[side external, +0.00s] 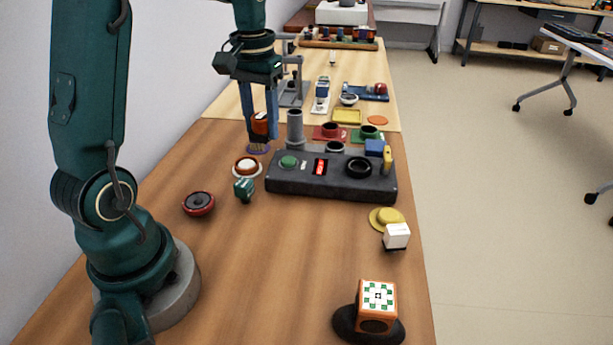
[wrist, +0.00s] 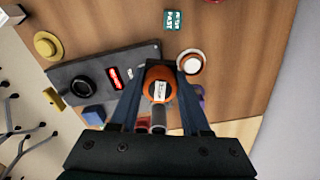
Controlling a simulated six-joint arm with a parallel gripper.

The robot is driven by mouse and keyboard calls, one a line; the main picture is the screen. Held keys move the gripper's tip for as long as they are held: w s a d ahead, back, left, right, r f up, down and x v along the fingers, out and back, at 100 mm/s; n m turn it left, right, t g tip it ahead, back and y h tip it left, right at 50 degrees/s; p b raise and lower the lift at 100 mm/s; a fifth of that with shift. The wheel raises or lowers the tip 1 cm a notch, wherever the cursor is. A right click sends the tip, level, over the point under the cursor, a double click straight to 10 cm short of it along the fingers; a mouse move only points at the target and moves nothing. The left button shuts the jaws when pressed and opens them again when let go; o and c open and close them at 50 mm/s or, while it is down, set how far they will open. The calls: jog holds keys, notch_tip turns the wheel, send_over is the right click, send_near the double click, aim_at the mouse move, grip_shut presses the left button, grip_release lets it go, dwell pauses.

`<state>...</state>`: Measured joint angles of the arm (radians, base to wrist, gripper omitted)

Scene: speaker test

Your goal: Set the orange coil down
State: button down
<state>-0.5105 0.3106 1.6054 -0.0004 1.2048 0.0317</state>
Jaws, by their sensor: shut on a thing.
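The orange coil (side external: 260,122), with dark parts, is between the fingers of my gripper (side external: 261,128). In the wrist view the coil (wrist: 159,73) shows an orange rim and a pale label with dark writing. My gripper (wrist: 160,80) is shut on it. In the side view the coil is held above a purple disc (side external: 259,150), with thin yellowish legs or pins below it. I cannot tell whether these touch the disc. A purple edge (wrist: 201,93) shows beside the right finger in the wrist view.
A dark test box (side external: 320,188) with a green button, red display and black ring stands close to the right. A grey cylinder (side external: 295,130) stands upright beside my gripper. A white-topped round part (side external: 247,166) and a green block (side external: 244,190) lie nearer. The front table middle is clear.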

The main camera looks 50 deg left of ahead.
jog(key=s+a+n, duration=0.1)
jog(key=s+a, duration=0.1)
jog(key=a, duration=0.8)
jog(key=n, duration=0.3)
send_near(206, 161)
notch_tip(206, 161, down, 2)
jog(key=shift+w+f, duration=0.1)
jog(key=shift+f, duration=2.05)
jog(key=shift+f, duration=0.15)
jog(key=shift+c, duration=1.8)
grip_release()
